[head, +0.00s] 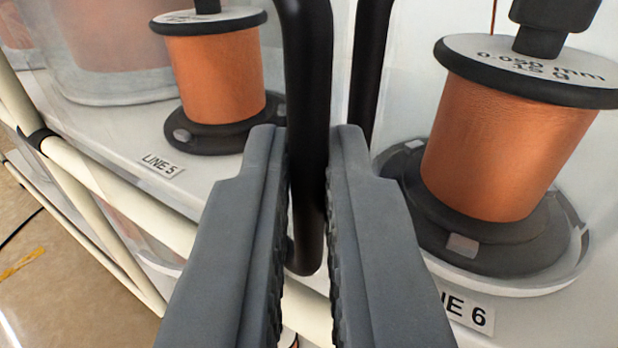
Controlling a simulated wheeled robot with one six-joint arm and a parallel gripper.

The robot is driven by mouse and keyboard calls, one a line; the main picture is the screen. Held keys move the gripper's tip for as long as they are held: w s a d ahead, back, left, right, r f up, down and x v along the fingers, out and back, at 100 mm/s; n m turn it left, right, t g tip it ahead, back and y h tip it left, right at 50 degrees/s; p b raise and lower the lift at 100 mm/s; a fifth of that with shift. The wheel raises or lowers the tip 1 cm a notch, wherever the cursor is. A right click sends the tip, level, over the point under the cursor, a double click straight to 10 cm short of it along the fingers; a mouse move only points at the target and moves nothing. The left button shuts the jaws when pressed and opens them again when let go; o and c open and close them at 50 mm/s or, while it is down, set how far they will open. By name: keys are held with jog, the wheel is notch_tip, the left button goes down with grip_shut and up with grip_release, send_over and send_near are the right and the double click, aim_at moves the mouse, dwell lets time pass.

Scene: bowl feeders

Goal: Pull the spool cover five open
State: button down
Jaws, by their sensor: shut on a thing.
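My gripper (307,140) is in the middle of the view, its two grey fingers on either side of a black tubular handle (308,90). It is shut on this handle, which runs down from the top edge and curves at its lower end between the fingers. The copper spool (217,75) marked by the LINE 5 label (163,165) stands upright at the upper left on a dark round base. Clear cover surfaces show around the spools. The handle's upper end is out of view, and I cannot tell how far the line five cover is open.
A second copper spool (500,150) stands at the right on a dark base, with a LINE 6 label (468,314) below it. Another black bar (370,70) runs just right of the held handle. Cream frame tubes (110,185) cross the left, with open floor (40,260) beyond.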

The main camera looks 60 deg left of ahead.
jog(key=shift+w+d+r+g, duration=0.1)
jog(key=shift+w+d+g, duration=0.05)
jog(key=shift+w+g, duration=0.3)
jog(key=shift+n, duration=0.3)
jog(key=c, duration=1.5)
grip_release()
jog(key=shift+s, duration=0.1)
jog(key=shift+c, duration=0.2)
jog(key=shift+d, duration=0.1)
jog(key=v, duration=1.7)
jog(key=shift+f, duration=0.35)
jog(key=shift+d, duration=0.1)
